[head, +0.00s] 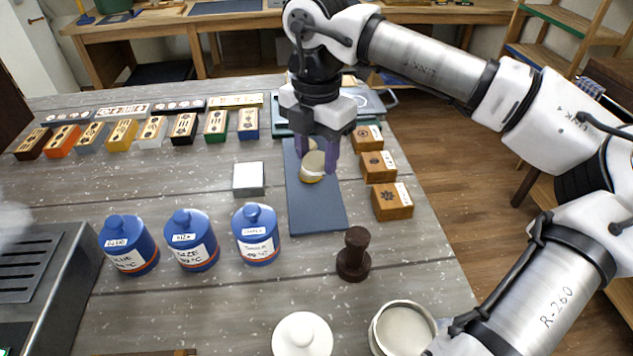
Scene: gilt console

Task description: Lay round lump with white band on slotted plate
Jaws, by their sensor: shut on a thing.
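My gripper (316,160) points down over the dark blue mat, with its purple fingers on either side of a round lump (312,168). The lump is pale with a yellowish lower part, and the fingers are shut on it. I cannot tell whether it touches the mat. A second pale round piece (312,144) shows partly behind it, between the fingers. The slotted plate (58,238) is a dark metal surface with several slots at the left edge, far from my gripper and partly cut off.
The dark blue mat (318,214) lies under my gripper. Three blue bottles (193,240) stand between it and the slotted plate. A white-topped block (249,178) stands left of the mat, wooden boxes (392,201) right of it. A dark brown tamper-like piece (353,256) stands in front.

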